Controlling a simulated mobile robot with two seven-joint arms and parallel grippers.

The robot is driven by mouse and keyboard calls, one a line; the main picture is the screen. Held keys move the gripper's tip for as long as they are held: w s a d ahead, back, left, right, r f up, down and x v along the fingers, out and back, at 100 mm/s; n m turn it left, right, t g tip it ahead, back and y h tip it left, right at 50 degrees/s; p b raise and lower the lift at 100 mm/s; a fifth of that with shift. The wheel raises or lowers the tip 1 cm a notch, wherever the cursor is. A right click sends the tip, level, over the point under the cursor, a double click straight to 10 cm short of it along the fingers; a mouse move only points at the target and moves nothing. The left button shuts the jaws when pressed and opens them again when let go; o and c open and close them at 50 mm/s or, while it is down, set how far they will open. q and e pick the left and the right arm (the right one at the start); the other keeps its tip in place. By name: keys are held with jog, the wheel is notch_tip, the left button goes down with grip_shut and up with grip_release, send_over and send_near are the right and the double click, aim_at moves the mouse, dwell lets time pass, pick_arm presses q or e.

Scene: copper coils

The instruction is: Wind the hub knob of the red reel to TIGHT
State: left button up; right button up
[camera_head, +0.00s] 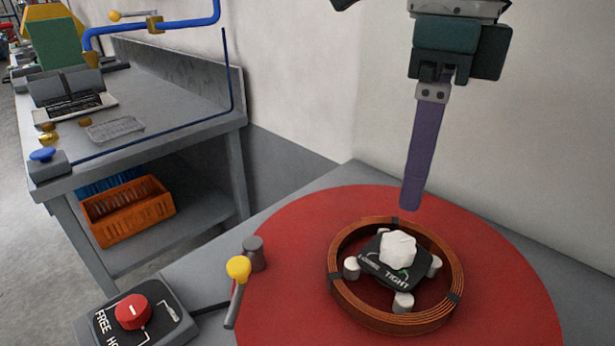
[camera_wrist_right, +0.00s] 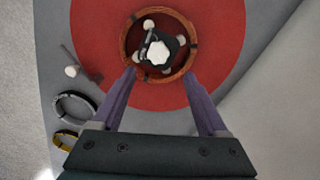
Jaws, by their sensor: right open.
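The red reel (camera_head: 290,215) is a flat red disc with a copper coil (camera_head: 342,296) lying around its hub. The white faceted hub knob (camera_head: 398,250) sits on a dark hub plate (camera_head: 378,272) with the words LOOSE and TIGHT; no pointer on the knob is clear. My right gripper (camera_head: 412,205) is above and behind the coil, fingers pointing down, apart from the knob. In the right wrist view, its purple fingers (camera_wrist_right: 163,75) are spread wide and empty, with the knob (camera_wrist_right: 158,52) beyond the gap between them. My left gripper is out of view.
A yellow-knobbed lever (camera_head: 238,270) stands at the disc's left edge. A control box with a red dial (camera_head: 133,311) is at lower left. A grey workbench (camera_head: 180,120) with an orange crate (camera_head: 128,210) stands at left. A wall rises close behind the reel.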

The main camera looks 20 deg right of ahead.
aim_at(400, 242)
notch_tip(400, 242, down, 9)
jog(key=shift+a, duration=0.15)
grip_shut()
dwell(0.7)
